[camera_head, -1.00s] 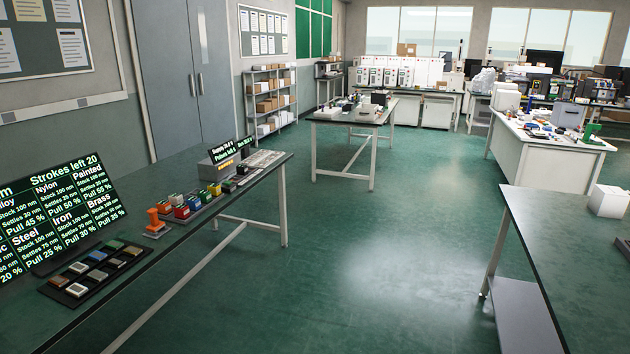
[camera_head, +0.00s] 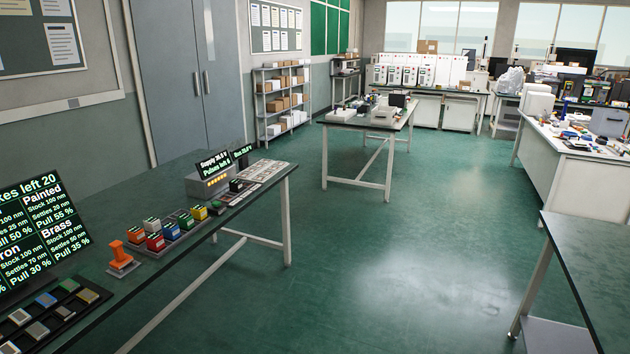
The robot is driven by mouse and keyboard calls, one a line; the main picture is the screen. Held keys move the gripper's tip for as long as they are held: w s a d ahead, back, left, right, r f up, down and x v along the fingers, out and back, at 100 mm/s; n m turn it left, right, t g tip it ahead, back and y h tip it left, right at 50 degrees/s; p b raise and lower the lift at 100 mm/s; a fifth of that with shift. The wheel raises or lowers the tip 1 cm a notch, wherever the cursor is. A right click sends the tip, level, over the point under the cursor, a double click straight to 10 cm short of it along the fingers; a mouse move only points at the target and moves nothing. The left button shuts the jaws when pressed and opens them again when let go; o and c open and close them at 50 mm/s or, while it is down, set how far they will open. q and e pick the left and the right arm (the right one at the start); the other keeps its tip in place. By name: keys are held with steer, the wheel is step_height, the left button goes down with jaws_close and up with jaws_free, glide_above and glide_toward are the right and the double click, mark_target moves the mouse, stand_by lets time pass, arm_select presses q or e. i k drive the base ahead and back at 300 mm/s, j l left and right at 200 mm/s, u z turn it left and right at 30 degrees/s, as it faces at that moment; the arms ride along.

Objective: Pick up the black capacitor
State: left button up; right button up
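Several small coloured blocks stand in a row on the left bench, among them a red block (camera_head: 155,242), a blue block (camera_head: 172,231) and a yellow block (camera_head: 199,212). A small black block (camera_head: 236,186) sits beyond the row, beside the grey supply box (camera_head: 210,181). A dark block (camera_head: 215,208) is at the far end of the row. Both are small here, and I cannot tell for sure which is the black capacitor. Neither of my grippers is in view.
An orange stand (camera_head: 120,256) and a black tray of sample tiles (camera_head: 83,298) are on the near part of the left bench (camera_head: 108,315). A green display board (camera_head: 38,236) stands behind the tray. Open green floor (camera_head: 400,240) lies right of the bench.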

mark_target(235, 186)
steer(key=i+l+u, duration=0.3)
steer(key=i+u, duration=0.15)
steer(key=i+l+u, duration=0.55)
steer(key=i, duration=0.75)
steer(key=i+l, duration=0.15)
steer(key=i, duration=0.65)
steer(key=j+u, duration=0.05)
